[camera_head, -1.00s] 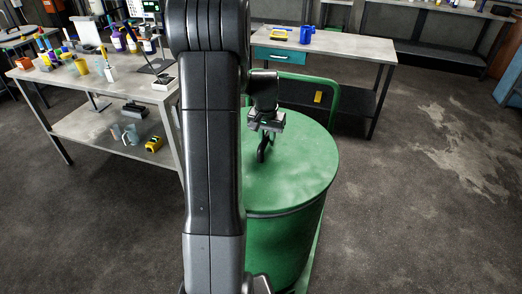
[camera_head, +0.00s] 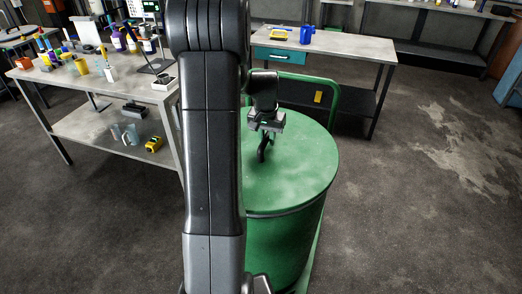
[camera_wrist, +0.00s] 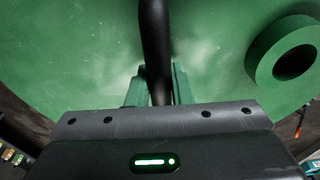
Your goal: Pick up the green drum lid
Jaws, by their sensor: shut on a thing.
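The green drum lid (camera_head: 295,170) is a round, worn green disc on top of the green drum (camera_head: 285,240). A black handle (camera_head: 263,150) stands up from the lid. My gripper (camera_head: 264,136) is over the lid at this handle. In the wrist view my gripper's fingers (camera_wrist: 158,88) are shut on the black handle (camera_wrist: 156,45), with the green lid (camera_wrist: 90,60) filling the background. A round green ring with a dark hole (camera_wrist: 285,62) shows at the right of the wrist view. My arm hides the left part of the lid in the head view.
A green rail (camera_head: 335,97) rises behind the drum. A workbench (camera_head: 140,92) with bottles and tools stands at the left. Another bench (camera_head: 340,47) with a blue mug (camera_head: 307,34) stands behind. The floor to the right is clear.

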